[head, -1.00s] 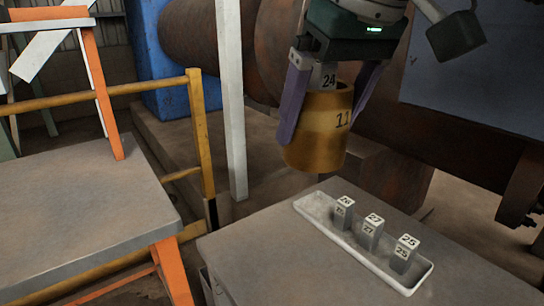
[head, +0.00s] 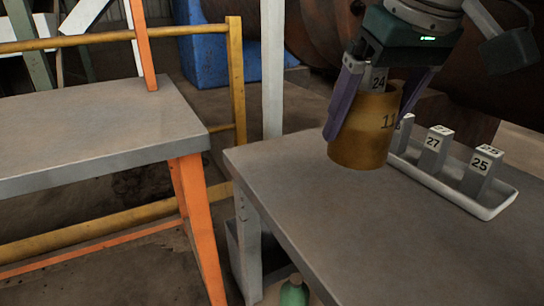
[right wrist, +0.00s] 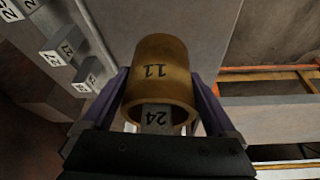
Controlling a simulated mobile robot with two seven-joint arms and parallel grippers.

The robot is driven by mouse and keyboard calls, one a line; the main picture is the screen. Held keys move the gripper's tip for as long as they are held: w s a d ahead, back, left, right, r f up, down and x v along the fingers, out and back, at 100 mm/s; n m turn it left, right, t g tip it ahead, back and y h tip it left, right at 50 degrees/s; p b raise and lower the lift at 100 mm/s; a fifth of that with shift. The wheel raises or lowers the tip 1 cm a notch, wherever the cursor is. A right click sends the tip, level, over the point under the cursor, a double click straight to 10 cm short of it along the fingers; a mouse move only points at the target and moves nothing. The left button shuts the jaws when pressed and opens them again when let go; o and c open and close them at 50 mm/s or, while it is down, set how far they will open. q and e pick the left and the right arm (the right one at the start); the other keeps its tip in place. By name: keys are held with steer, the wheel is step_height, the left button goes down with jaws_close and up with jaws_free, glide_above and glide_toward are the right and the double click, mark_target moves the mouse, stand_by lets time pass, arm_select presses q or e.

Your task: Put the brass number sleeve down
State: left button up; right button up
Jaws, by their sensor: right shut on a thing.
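The brass sleeve (head: 356,145), marked 11, is an upright, open-topped cylinder at the far part of the near grey table (head: 330,205). I cannot tell whether its base touches the tabletop. My right gripper (head: 367,122) is shut on it, with one purple finger along each side. A grey block marked 24 (head: 378,80) sticks up from the sleeve's mouth. The right wrist view shows the sleeve (right wrist: 160,75) between the fingers, with block 24 (right wrist: 156,118) inside its near opening. My left gripper is not in view.
A pale tray (head: 488,209) with grey blocks, including 27 (head: 434,150) and 25 (head: 480,172), stands just right of the sleeve. The tabletop in front is clear. Another grey table (head: 90,140) stands left across a gap, with a yellow rail (head: 237,80) behind.

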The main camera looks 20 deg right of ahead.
mark_target(359, 160)
step_height(359, 160, down, 6)
steer(key=b, duration=0.3)
steer(key=shift+b, duration=0.35)
steer(key=shift+r, duration=0.2)
steer(key=shift+f, duration=0.15)
steer(key=o, duration=1.6)
